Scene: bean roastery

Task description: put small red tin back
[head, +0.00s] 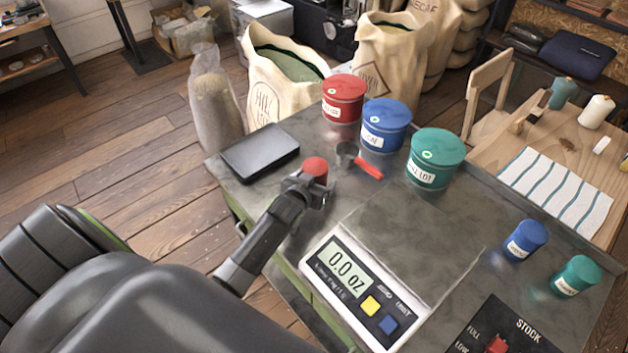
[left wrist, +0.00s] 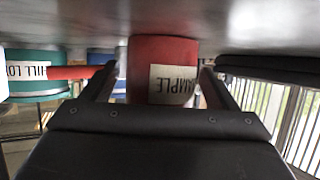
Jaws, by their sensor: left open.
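The small red tin (head: 316,167) stands on the grey counter, near its left edge. My left gripper (head: 309,191) is low at the counter beside it. In the left wrist view the small red tin (left wrist: 163,62) sits between the fingers of my left gripper (left wrist: 159,86), with its SAMPLE label towards the camera, inverted. The fingers are open on either side of it; whether either touches it cannot be told. My right gripper is not in view.
A red-handled scoop (head: 362,163) lies right of the small red tin. Large red (head: 343,100), blue (head: 386,127) and green (head: 435,160) tins stand behind. A scale (head: 365,290) is in front. Small blue (head: 526,241) and green (head: 576,278) tins stand right; a black tray (head: 259,152) lies left.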

